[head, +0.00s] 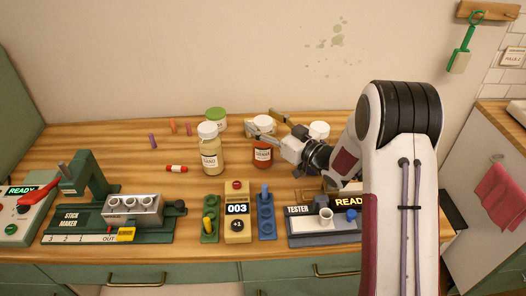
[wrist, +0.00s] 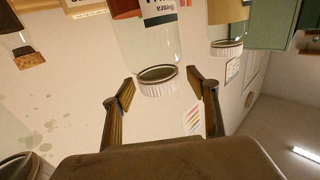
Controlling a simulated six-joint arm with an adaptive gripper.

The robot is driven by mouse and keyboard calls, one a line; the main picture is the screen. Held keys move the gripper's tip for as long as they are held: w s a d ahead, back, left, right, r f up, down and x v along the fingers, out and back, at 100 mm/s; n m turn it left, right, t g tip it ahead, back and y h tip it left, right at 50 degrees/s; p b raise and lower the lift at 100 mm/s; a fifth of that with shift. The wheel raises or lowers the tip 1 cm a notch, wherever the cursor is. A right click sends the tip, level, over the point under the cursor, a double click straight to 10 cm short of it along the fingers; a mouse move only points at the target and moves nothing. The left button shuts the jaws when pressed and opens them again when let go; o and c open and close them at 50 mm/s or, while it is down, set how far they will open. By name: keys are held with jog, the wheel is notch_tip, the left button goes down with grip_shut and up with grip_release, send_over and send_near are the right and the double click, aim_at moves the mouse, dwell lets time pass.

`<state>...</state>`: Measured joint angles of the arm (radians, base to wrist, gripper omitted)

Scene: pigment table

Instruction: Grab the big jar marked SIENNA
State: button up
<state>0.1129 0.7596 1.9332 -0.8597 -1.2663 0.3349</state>
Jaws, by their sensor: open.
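A clear jar with a white lid and red-brown contents (head: 263,155) stands upright on the wooden table. Its label is too small to read surely in the head view. In the wrist view, a jar (wrist: 150,45) appears upside down with its ribbed white lid between my fingertips; its label is only partly visible and hard to read. My gripper (head: 267,124) is at lid height by the red-brown jar. It is open and empty; in the wrist view its fingers (wrist: 160,78) stand either side of the lid, with gaps visible.
Loose sticks (head: 173,127) lie back left. The stick maker (head: 88,180), counter (head: 237,209) and tester (head: 315,227) line the front.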

jog(key=shift+w+a, duration=0.15)
jog(key=shift+w, duration=0.05)
dwell(0.4)
grip_shut()
jog(key=shift+r, duration=0.2)
jog(key=shift+r, duration=4.85)
